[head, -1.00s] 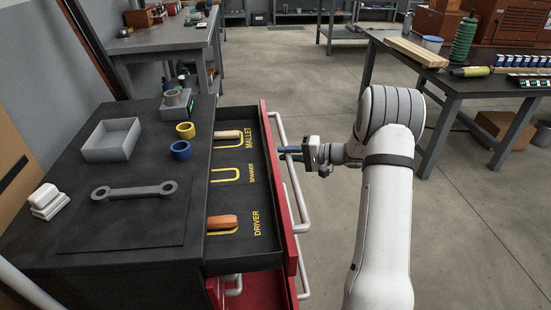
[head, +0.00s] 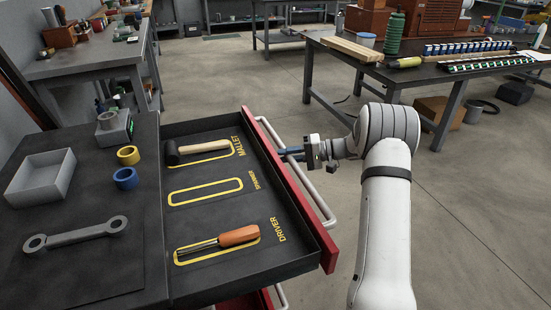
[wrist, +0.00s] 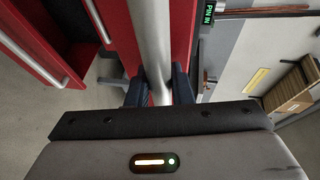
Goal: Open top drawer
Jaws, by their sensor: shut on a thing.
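The top drawer (head: 222,267) of the cabinet is pulled well out, and its inside is in view. It has a red front (head: 296,193) with a long pale bar handle (head: 304,188). My gripper (head: 288,153) is at the far part of this handle. In the wrist view its two dark fingers (wrist: 158,88) are shut on the handle bar (wrist: 152,50), one on each side. Inside the drawer lie a mallet (head: 203,149) and a screwdriver (head: 225,239) in yellow outlines. The middle outline, marked spanner, is empty.
On the cabinet top (head: 60,285) are a spanner (head: 75,235), a grey tray (head: 40,178), a yellow ring (head: 128,156) and a blue ring (head: 125,178). Benches stand at the back left and right (head: 440,85). The floor (head: 250,80) beyond the drawer is clear.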

